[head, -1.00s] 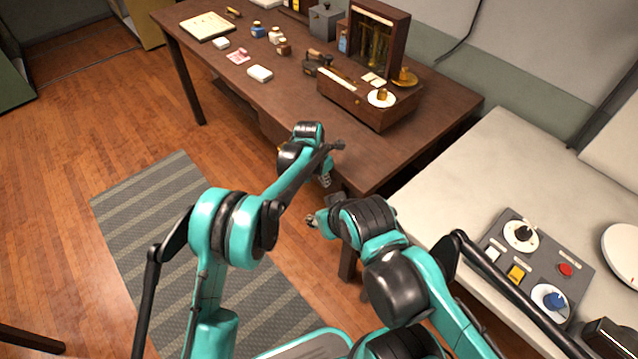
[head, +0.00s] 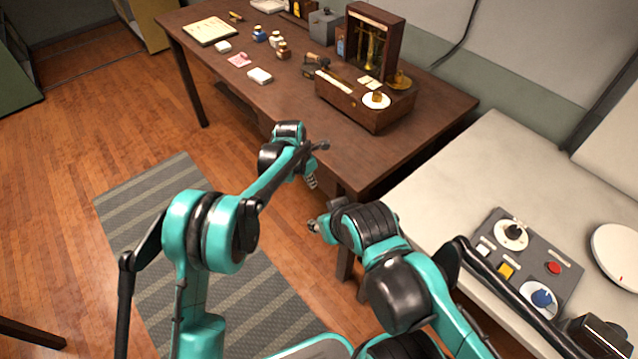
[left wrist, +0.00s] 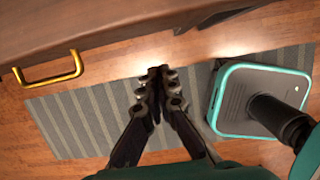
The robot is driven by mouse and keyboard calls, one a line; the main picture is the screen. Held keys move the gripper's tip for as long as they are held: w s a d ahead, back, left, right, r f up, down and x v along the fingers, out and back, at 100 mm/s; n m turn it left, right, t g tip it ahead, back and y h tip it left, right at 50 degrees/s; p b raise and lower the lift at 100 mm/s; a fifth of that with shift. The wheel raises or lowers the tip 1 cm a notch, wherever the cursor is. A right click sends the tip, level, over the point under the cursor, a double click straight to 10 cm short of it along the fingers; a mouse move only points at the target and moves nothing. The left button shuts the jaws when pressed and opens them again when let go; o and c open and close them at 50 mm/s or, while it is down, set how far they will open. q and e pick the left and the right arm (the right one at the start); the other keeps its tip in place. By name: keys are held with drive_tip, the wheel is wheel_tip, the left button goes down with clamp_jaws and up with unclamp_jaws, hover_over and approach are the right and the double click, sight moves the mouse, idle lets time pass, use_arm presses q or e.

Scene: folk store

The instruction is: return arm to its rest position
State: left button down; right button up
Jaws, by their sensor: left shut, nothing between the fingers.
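My left arm reaches in from the left, teal and black. Its gripper (head: 311,181) hangs beside the near edge of the wooden table (head: 390,155), below the top's level, touching nothing that I can see. In the left wrist view the left gripper (left wrist: 158,82) points down over the striped rug, with its fingers together and empty. My right arm is bent in front of the table's corner. Its gripper (head: 314,226) is small and partly hidden by the arm, so its opening is unclear.
The table carries a wooden box with a brass balance (head: 370,55), a white dish (head: 377,101) and small bottles (head: 275,40). A control panel (head: 525,262) lies on the pale counter at right. A brass drawer handle (left wrist: 50,75) is near the left gripper.

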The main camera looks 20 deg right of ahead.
use_arm(q)
drive_tip(key=p+v, duration=0.2)
drive_tip(key=v, duration=0.4)
drive_tip(key=shift+w+a+r, duration=0.15)
drive_tip(key=shift+a+r, duration=0.15)
drive_tip(key=shift+r, duration=0.05)
drive_tip(key=s+a+r+m+t, duration=0.25)
drive_tip(key=a+r+m, duration=0.35)
drive_tip(key=a, duration=0.5)
drive_tip(key=s+a+r+m+t, duration=0.1)
drive_tip(key=s+a+r+m, duration=0.2)
drive_tip(key=a+r, duration=0.65)
drive_tip(key=s+a+f+m+t+y, duration=0.2)
drive_tip(key=s+a+m, duration=1)
drive_tip(key=s+a, duration=0.6)
drive_tip(key=shift+s+a+m+t+y, duration=0.3)
drive_tip(key=shift+s+a+t, duration=0.15)
drive_tip(key=shift+a, duration=0.1)
drive_tip(key=shift+f, duration=0.1)
